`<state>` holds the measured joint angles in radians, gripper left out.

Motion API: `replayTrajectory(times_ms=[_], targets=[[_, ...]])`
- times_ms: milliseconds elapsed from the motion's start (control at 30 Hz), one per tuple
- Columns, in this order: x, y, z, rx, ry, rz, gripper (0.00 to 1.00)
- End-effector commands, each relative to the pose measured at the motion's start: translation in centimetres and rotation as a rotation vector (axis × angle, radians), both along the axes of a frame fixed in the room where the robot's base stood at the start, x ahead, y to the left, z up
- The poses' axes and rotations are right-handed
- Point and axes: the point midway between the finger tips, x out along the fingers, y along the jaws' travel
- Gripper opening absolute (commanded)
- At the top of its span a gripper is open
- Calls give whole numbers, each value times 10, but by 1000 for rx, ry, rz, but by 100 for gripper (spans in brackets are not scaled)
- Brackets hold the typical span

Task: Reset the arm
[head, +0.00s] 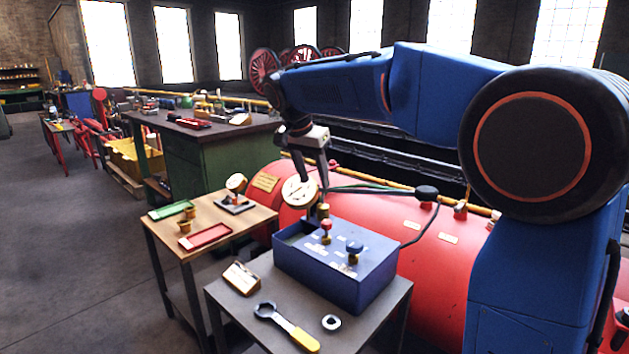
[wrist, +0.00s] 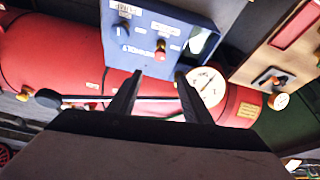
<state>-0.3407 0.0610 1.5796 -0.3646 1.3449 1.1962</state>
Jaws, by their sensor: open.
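My gripper (wrist: 160,76) is open, with nothing visible between its dark fingers in the wrist view. In the head view my arm reaches across from the right, and my gripper (head: 318,178) points down above the back of a blue box (head: 338,277). The box also shows ahead of the fingertips in the wrist view (wrist: 190,62). It carries a red knob (head: 326,225) and a blue knob (head: 354,246). A round white gauge (head: 299,192) stands behind the box; in the wrist view the gauge (wrist: 207,87) appears beside the right finger. The fingertips partly overlap other things in the picture, so contact is hard to tell.
A grey table (head: 224,295) holds the box, a wrench (head: 287,328) and a ring (head: 331,322). A wooden table (head: 225,222) at left bears a green tray (head: 171,210) and a red tray (head: 205,237). A red boiler (head: 435,250) lies behind. The floor at left is clear.

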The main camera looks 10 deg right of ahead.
Motion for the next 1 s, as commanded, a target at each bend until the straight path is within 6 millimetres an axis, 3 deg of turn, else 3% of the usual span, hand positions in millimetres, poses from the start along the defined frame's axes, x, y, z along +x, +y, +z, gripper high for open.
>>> replayTrajectory(times_ms=[233,367,667,1000], targets=[[-3,-2,0,0,1,4,45],[-20,-13,0,5,9,39,45],[-105,-60,-15,26,38,219,45],[-208,-97,-54,36,42,431,45]])
